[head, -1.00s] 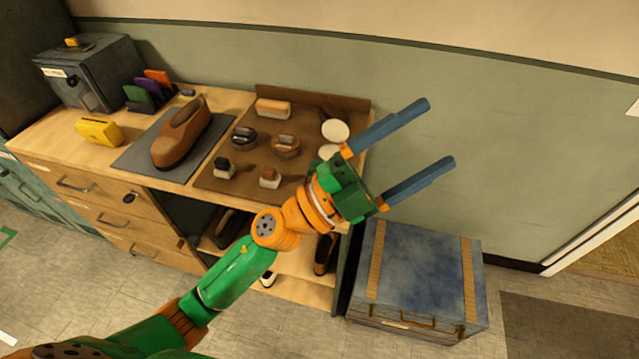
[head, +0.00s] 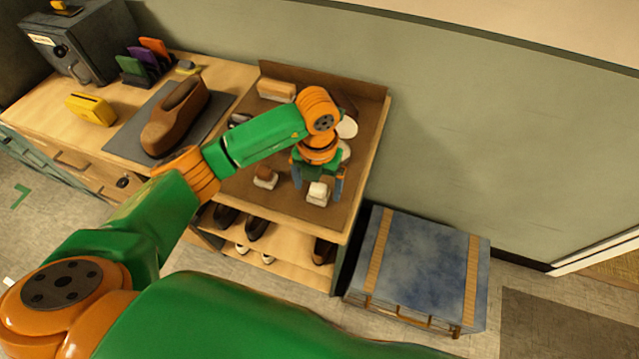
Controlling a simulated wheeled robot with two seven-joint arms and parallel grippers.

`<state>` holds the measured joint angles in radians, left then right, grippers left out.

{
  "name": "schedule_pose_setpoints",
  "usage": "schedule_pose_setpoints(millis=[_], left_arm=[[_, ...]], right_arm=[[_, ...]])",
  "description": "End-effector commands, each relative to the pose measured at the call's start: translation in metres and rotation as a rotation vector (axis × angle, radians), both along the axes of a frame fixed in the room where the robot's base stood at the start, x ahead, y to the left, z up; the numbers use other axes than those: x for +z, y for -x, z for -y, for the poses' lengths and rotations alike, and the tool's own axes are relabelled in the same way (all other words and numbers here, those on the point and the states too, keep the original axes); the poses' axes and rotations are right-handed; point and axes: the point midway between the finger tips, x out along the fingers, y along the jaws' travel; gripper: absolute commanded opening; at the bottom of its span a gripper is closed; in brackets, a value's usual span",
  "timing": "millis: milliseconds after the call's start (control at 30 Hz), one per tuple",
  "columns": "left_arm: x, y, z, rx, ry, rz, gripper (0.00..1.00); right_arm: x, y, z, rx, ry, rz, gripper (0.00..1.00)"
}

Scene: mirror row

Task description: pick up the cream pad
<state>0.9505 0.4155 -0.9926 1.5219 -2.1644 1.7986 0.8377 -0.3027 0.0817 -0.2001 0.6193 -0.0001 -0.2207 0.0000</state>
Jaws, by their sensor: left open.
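The cream pad (head: 318,189), a small block with a pale top and white base, stands on the brown mat (head: 285,205) near the right front of the counter. My left gripper (head: 317,194) points down over it, open, with one blue finger to each side of the pad in the head view. I cannot tell whether the fingers touch it. A similar brown-topped pad (head: 265,177) stands just left of the left finger. My right gripper is not in view.
Two white discs (head: 347,127) lie behind the gripper, partly hidden. A tan brush (head: 276,89) lies at the mat's back edge. A brown shoe (head: 176,118) stands on a grey mat. A blue chest (head: 422,262) stands right of the counter.

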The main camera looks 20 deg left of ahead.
Motion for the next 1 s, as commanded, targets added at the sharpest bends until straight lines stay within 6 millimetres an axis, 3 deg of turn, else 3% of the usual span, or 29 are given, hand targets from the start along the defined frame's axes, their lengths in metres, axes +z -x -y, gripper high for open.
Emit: schedule_pose_setpoints(millis=[133,367,600,700,1000], left_arm=[[-0.019,0.0,0.001,0.0,0.003,-0.002,0.93],[-0.023,-0.001,0.001,-0.001,0.003,0.001,0.9],[-0.022,0.0,0.001,-0.002,0.004,0.001,0.25],[-0.022,-0.001,0.001,-0.002,0.004,0.001,0.03],[-0.016,-0.001,0.001,-0.002,0.007,0.003,0.03]], right_arm=[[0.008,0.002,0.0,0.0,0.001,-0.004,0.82],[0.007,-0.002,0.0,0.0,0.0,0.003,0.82],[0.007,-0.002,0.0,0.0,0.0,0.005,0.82],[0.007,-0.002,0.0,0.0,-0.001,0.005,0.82],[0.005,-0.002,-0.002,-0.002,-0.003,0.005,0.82]])
